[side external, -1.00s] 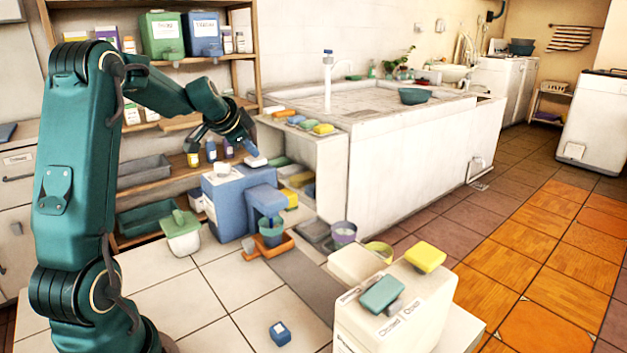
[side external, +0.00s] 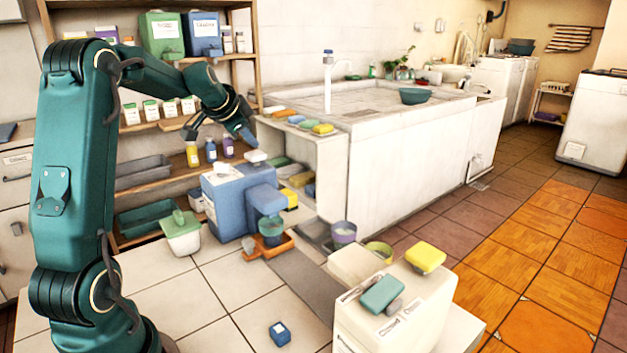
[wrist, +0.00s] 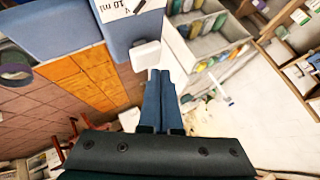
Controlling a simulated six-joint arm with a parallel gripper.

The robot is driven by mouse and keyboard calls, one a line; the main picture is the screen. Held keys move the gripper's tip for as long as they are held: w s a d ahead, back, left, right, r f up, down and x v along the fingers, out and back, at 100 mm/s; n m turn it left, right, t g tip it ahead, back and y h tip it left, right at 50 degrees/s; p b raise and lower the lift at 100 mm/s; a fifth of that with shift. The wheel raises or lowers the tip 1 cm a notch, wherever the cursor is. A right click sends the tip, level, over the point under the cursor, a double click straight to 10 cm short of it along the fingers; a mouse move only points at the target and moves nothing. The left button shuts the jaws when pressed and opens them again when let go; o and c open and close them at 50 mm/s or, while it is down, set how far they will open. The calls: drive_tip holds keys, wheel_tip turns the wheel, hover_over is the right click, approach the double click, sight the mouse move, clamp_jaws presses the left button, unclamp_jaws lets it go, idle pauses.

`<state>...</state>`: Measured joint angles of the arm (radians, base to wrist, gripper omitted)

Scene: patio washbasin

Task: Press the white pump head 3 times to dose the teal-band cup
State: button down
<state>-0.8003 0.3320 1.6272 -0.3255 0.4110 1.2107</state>
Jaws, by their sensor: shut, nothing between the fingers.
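The blue dispenser (side external: 232,205) stands on the tiled counter, and its white pump head (side external: 256,156) is at the upper back right. The pump head (wrist: 146,55) also shows in the wrist view, just beyond and left of the fingertips. My gripper (side external: 247,136) is shut and empty, a little above the pump head, with a small gap visible from the side. Its closed fingers (wrist: 160,76) show in the wrist view. The teal-band cup (side external: 271,236) stands upright under the dispenser's spout, on an orange tray (side external: 281,246). Its contents cannot be made out.
A purple-band cup (side external: 344,234) and a yellow-band cup (side external: 378,252) stand to the right. A small blue box (side external: 280,333) lies on the counter. The wooden shelf (side external: 165,180) and white basin unit (side external: 420,160) are behind.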

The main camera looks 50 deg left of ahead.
sight(251, 155)
drive_tip(key=shift+r, duration=2.2)
idle(0.8)
drive_tip(key=shift+f, duration=3.5)
idle(0.3)
